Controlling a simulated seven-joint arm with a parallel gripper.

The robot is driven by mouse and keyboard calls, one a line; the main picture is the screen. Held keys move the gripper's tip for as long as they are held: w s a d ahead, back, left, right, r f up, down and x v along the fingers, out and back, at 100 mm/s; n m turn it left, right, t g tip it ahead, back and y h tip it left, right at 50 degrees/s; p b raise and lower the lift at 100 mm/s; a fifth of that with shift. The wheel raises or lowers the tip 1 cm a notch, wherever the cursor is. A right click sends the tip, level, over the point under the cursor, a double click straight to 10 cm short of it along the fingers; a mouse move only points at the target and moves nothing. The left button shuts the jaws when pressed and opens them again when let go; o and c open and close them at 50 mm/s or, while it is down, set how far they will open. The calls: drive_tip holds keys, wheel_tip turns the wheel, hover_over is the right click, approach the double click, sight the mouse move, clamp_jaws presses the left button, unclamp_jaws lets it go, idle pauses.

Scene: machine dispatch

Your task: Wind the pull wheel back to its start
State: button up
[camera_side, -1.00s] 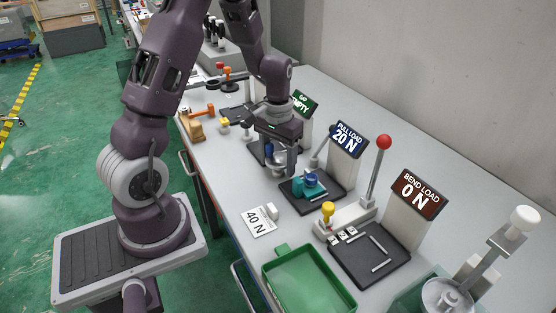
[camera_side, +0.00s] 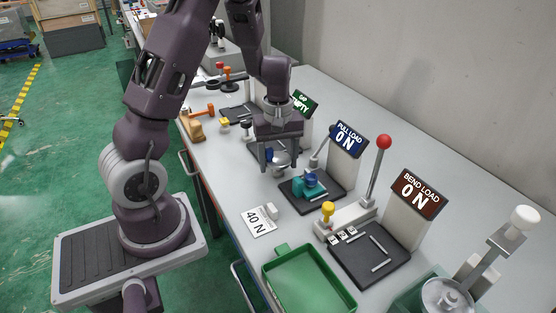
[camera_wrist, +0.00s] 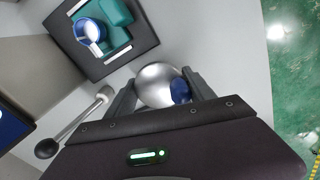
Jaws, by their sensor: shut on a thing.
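The pull wheel is a silver disc (camera_wrist: 157,85) with a blue knob (camera_wrist: 180,92) on it. My gripper (camera_wrist: 162,90) is shut on the wheel, one finger on each side in the wrist view. In the side view my gripper (camera_side: 280,165) points down at the wheel (camera_side: 283,159), which its fingers partly cover. The blue sign (camera_side: 349,140) behind reads PULL LOAD 0 N. A teal clamp (camera_side: 303,188) with a blue knob sits on a dark plate (camera_side: 331,201) next to the wheel; the clamp also shows in the wrist view (camera_wrist: 115,15).
A lever with a red ball (camera_side: 383,142) and a BEND LOAD 0 N sign (camera_side: 415,195) stand to the right. A lever with a round end (camera_wrist: 104,95) is close to my gripper. A 40 N card (camera_side: 258,221) and a green tray (camera_side: 283,248) lie in front.

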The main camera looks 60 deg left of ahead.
sight(279, 158)
drive_tip(key=shift+w+n, duration=0.1)
drive_tip(key=shift+n, duration=0.5)
drive_tip(key=o, duration=1.4)
drive_tip(key=shift+c, duration=0.2)
wheel_tip(279, 158, up, 7)
drive_tip(key=shift+r, duration=0.1)
